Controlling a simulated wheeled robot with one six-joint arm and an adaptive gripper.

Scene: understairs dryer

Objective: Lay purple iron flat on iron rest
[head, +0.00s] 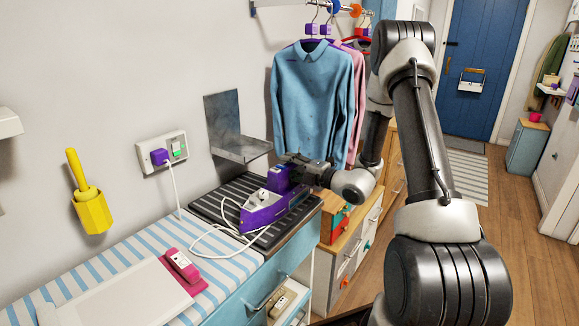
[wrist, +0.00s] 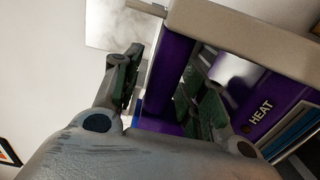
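The purple iron (head: 262,212) is over the dark ribbed rest (head: 232,192) on the worktop, roughly level, with its white cord trailing from it. I cannot tell whether its whole base touches the rest. My gripper (head: 291,171) is at the handle end of the iron. In the wrist view the gripper's fingers (wrist: 165,90) stand on either side of the purple handle (wrist: 171,72); one finger reaches through behind it. The contact is partly hidden, so I cannot tell whether they clamp it. The label "HEAT" shows on the iron's body.
A metal wall bracket (head: 238,145) stands behind the rest. The cord runs to a purple plug in the wall socket (head: 163,150). A pink-based object (head: 183,268) and a white board (head: 115,300) lie on the striped cover. Shirts (head: 310,95) hang behind my gripper.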

